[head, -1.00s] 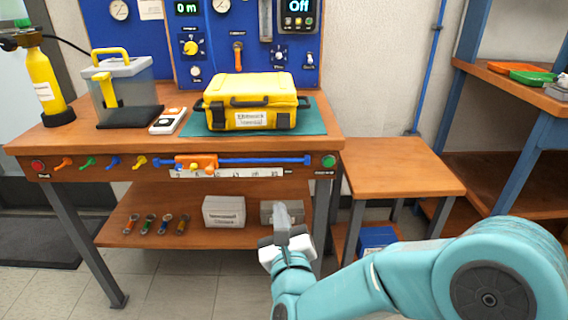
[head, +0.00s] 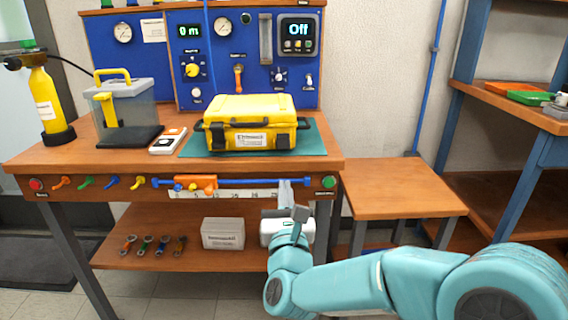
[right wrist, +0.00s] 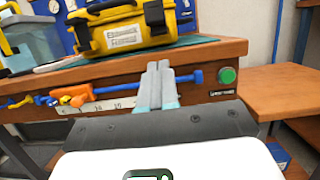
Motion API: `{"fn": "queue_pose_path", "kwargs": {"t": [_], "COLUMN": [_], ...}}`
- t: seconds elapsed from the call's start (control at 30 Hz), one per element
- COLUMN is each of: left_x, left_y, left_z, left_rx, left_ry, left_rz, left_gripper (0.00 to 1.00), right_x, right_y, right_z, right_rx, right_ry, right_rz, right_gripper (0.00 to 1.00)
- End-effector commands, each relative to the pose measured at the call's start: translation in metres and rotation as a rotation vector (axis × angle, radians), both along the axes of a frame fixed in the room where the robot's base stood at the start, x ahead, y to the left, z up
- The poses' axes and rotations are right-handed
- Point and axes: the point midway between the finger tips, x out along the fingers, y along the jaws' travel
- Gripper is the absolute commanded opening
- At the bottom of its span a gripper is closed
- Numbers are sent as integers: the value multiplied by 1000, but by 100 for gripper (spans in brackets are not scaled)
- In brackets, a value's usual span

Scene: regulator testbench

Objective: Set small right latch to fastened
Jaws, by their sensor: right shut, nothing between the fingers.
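A closed yellow case (head: 246,111) sits on a green mat (head: 310,146) on the bench, with a dark handle and a white label on its front. The small right latch (head: 283,140) is a dark piece at the right of the case's front; its exact position is too small to tell. The case (right wrist: 118,30) and the dark latch (right wrist: 155,16) also show in the right wrist view, above my fingers. My right gripper (head: 286,186) is shut and empty, in front of the bench's front edge and below the case. It also shows in the right wrist view (right wrist: 160,68). My left gripper is out of view.
The bench front carries a blue rail with an orange slider (head: 203,183) and a green button (head: 328,182). A clear box (head: 135,105) and a yellow bottle (head: 44,100) stand at left. A lower side table (head: 400,187) at right is clear.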

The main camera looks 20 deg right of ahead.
Motion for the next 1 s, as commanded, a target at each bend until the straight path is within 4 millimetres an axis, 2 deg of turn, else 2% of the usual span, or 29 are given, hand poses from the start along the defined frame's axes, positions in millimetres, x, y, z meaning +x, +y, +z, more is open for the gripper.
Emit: {"fn": "queue_pose_path", "kwargs": {"t": [0.13, 0.3, 0.5, 1.0], "left_x": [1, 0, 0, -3], "left_y": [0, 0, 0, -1], "left_z": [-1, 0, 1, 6], "left_rx": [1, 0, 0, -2], "left_ry": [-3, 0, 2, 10], "left_rz": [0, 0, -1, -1], "left_gripper": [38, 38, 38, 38], "right_x": [30, 42, 48, 48], "right_y": [-9, -11, -13, -13], "right_z": [8, 32, 42, 47], "right_rx": [-1, 1, -1, 5], "right_ry": [-1, -2, 0, 18], "right_rz": [-2, 1, 2, 1], "right_gripper": [0, 0, 0, 0]}}
